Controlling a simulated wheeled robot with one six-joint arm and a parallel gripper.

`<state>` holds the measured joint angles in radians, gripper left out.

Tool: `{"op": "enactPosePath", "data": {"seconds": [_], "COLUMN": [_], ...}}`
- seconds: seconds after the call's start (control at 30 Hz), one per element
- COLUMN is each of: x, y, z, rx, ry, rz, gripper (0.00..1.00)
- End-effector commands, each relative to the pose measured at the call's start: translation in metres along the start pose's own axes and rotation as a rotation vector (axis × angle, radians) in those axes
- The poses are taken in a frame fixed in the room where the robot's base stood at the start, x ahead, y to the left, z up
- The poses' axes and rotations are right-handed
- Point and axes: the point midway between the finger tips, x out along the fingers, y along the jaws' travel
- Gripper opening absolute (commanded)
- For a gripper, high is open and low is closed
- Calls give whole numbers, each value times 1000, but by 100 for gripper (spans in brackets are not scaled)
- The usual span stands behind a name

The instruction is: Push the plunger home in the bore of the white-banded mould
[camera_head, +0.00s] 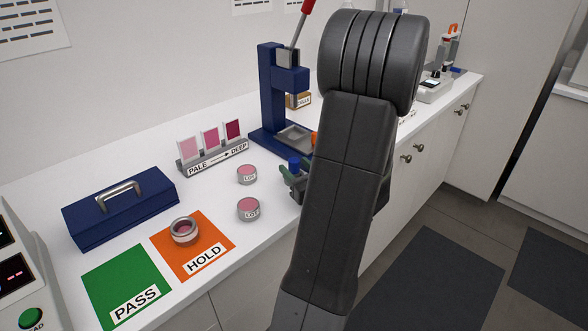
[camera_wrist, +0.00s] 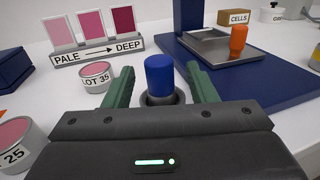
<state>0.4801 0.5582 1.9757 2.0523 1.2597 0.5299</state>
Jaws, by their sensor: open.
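A blue plunger (camera_wrist: 159,76) stands upright between the green fingers of my gripper (camera_wrist: 161,68) in the wrist view. The fingers are open, one on each side, with a gap to the plunger. Its lower end meets a grey round mould (camera_wrist: 178,97); my gripper hides most of that mould, and no white band can be made out. In the head view the blue plunger (camera_head: 294,162) shows beside my green fingers (camera_head: 290,182), partly hidden by my arm. An orange plunger-like piece (camera_wrist: 238,40) stands at the press tray (camera_wrist: 215,55).
The blue press (camera_head: 270,95) stands behind, with a red-tipped lever. Two pink jars (camera_head: 248,208) (camera_head: 247,174) sit left of my gripper. The shade stand (camera_head: 215,158), blue toolbox (camera_head: 120,205), and ringed pink jar (camera_head: 184,231) on the orange HOLD mat (camera_head: 215,240) are further left.

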Motion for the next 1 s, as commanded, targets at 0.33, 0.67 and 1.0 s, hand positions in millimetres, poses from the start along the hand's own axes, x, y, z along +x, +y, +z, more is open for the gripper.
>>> {"op": "enactPosePath", "data": {"seconds": [0.33,0.67,1.0], "x": [20,19,19], "y": [0,0,0], "z": [0,0,4], "rx": [0,1,0], "ry": [0,0,-1], "rz": [-1,-1,-1], "gripper": [52,5,0]}}
